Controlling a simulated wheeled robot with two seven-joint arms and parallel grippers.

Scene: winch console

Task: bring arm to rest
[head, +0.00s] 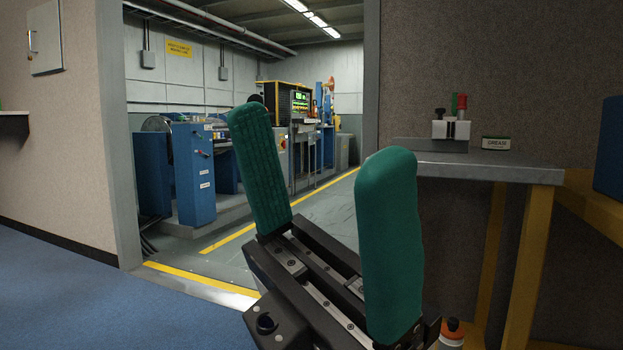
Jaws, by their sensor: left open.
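My left gripper (325,195) is large in the middle of the head view, raised in front of a doorway. Its two green padded fingers stand wide apart with nothing between them. Its black body with rails shows below the fingers. The fingers touch nothing that I can see. My right gripper is not in the head view.
Beyond the doorway stand blue winch machinery (193,172) and a console with a lit green screen (300,103). At right, a grey-topped bench (480,168) holds a grease tin (496,143) and a small holder (450,130). Blue floor (120,300) lies clear at lower left.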

